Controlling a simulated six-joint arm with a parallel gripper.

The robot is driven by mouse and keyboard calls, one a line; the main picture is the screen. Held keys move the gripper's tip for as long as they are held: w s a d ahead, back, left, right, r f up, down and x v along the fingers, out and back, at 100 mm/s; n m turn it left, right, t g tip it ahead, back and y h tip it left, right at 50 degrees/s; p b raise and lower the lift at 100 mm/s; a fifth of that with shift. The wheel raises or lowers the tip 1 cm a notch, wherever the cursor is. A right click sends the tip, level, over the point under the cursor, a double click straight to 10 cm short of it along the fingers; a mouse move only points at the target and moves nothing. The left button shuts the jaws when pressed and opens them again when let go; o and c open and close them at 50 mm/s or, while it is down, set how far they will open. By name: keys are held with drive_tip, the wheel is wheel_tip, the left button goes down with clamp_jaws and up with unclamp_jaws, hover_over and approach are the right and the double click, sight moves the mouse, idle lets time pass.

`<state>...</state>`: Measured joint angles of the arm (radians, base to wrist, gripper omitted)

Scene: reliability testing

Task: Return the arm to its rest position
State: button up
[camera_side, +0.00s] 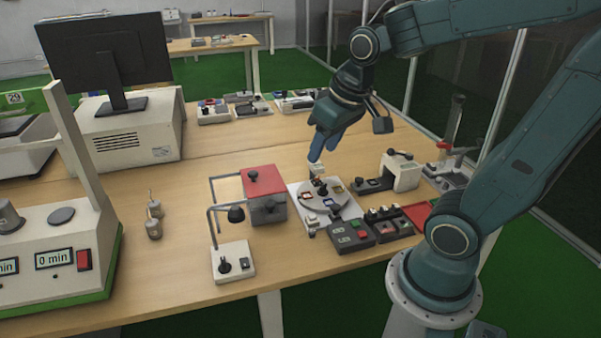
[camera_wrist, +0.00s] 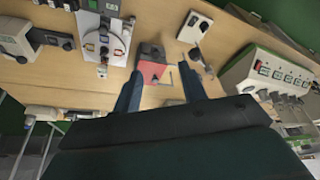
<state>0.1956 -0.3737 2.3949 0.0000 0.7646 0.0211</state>
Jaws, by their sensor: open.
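My gripper (camera_side: 322,147) is in the air above the wooden table (camera_side: 190,275), over the far side of the round turntable fixture (camera_side: 326,196). Its blue fingers point down and hold nothing. In the wrist view the two blue fingers of my gripper (camera_wrist: 161,92) stand apart, with table and a red-topped box (camera_wrist: 151,68) seen between and beyond them. The turntable fixture shows at the upper left of that view (camera_wrist: 103,42). My arm reaches in from the right in the side view, bent at the elbow.
The red-topped box (camera_side: 263,180), a small lamp stand (camera_side: 232,262) and a button box (camera_side: 352,236) stand around the turntable. A white device (camera_side: 401,172) is to its right. A monitor (camera_side: 105,50) and a timer machine (camera_side: 60,258) are at left.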

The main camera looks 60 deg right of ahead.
drive_tip(key=s+a+r+n+t, duration=0.1)
drive_tip(key=s+a+r+n, duration=0.1)
drive_tip(key=s+a, duration=0.3)
drive_tip(key=shift+s+r+t+y, duration=0.3)
drive_tip(key=shift+s+r+y, duration=0.15)
drive_tip(key=shift+s, duration=0.75)
